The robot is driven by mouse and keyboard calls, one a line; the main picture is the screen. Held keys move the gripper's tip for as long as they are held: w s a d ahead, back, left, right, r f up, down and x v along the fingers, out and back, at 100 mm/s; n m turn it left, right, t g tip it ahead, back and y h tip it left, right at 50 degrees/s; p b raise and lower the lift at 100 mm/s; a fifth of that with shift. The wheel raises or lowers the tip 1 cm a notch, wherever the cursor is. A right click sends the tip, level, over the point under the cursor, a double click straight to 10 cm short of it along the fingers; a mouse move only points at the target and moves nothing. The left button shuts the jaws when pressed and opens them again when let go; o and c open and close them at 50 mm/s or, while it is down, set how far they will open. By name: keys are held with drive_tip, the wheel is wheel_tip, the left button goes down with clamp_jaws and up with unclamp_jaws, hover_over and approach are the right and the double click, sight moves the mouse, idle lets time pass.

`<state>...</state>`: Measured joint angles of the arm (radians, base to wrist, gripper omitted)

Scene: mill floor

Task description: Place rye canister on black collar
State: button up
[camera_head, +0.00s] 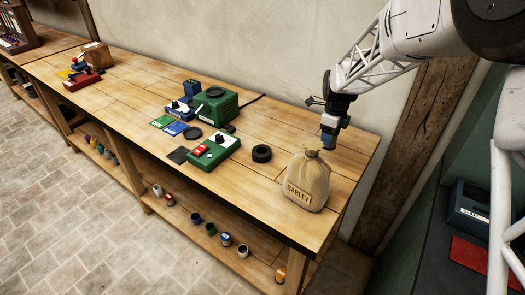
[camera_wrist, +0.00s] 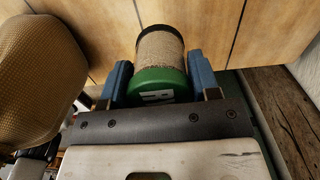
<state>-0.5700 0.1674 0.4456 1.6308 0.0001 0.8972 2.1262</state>
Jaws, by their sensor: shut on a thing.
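The canister (camera_wrist: 160,55), with a clear body of tan grain, a dark far end and a green near end with a partly visible white label, sits between the blue fingers of my gripper (camera_wrist: 160,80) in the wrist view. My gripper is shut on it. In the head view my gripper (camera_head: 328,142) points down over the right end of the bench, just behind the barley sack; the canister is not clearly made out there. A thick black collar (camera_head: 261,153) lies on the bench, left of the sack and of my gripper. It does not show in the wrist view.
The tied barley sack (camera_head: 306,184) stands close in front of my gripper and fills the left of the wrist view (camera_wrist: 38,70).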

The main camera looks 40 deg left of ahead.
wheel_tip(320, 180, up, 6)
hover_over(262, 150)
drive_tip(key=shift+s+r, duration=0.1)
drive_tip(key=shift+s, duration=0.05)
drive_tip(key=shift+f, duration=2.55)
drive_tip(key=shift+f, duration=2.45)
drive_tip(key=shift+f, duration=0.15)
drive_tip(key=o, duration=1)
drive_tip(key=shift+o, duration=0.2)
